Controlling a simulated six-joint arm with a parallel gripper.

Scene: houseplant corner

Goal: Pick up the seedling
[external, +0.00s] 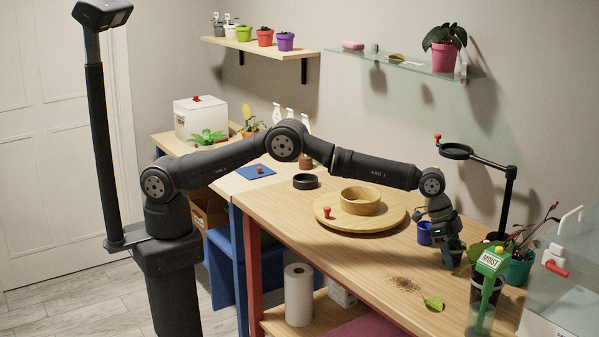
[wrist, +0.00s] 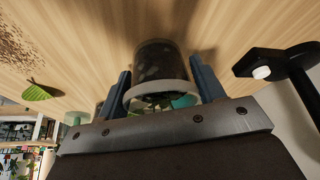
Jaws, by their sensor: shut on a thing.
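The seedling is in a small dark, see-through-looking pot with a pale rim; in the wrist view the pot (wrist: 157,62) is large, with a little green showing at its rim. My gripper (wrist: 162,82) has its two blue fingers on either side of the pot, shut on it. In the external view my gripper (external: 447,243) is low at the right part of the wooden table, around the dark pot (external: 455,257), which is small and partly hidden by the fingers. I cannot tell whether the pot touches the table.
Spilled soil (external: 405,284) and a loose leaf (external: 433,303) lie in front.

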